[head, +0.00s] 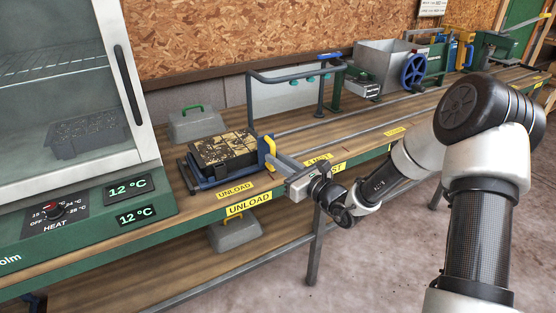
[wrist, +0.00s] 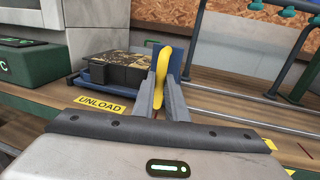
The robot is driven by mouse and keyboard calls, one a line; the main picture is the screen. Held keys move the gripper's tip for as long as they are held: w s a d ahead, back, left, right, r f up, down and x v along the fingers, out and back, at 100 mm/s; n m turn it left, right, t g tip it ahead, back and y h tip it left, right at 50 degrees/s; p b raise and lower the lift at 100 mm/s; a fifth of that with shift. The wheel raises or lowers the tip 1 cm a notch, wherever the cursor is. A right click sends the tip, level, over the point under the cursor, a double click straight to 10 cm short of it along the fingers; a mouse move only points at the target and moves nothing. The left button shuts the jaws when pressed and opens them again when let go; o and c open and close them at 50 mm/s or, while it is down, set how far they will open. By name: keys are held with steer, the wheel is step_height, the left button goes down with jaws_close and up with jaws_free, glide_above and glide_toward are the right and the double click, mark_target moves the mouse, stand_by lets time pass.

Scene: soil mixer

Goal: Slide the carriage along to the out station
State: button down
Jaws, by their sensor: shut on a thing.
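The carriage (head: 196,181) is a blue frame on the bench rails at the "UNLOAD" label (head: 236,190). It bears a black tray of soil (head: 224,151). A yellow handle (head: 268,148) stands up at the carriage's right end, and the tray lies left of it. My gripper (head: 277,156) reaches in from the right and is shut on that handle. In the wrist view the two grey fingers stand on either side of the yellow handle (wrist: 161,70), with the blue end plate (wrist: 180,60) behind. The fingertips' contact is partly hidden by the handle.
A glass-doored warming cabinet (head: 75,90) stands left of the carriage. A grey lidded box with a green handle (head: 195,124) sits behind it. To the right are a grey rail arch (head: 290,74) and a hopper with a blue handwheel (head: 414,71). The rails run on rightward.

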steer(key=c, duration=1.8)
jaws_free()
steer(key=shift+s+a, duration=0.2)
steer(key=shift+a, duration=0.1)
steer(key=shift+o, duration=0.2)
steer(key=shift+d, duration=0.1)
steer(key=p+v, duration=0.2)
steer(key=v, duration=1.5)
steer(key=shift+d, duration=0.2)
steer(key=shift+r, duration=0.1)
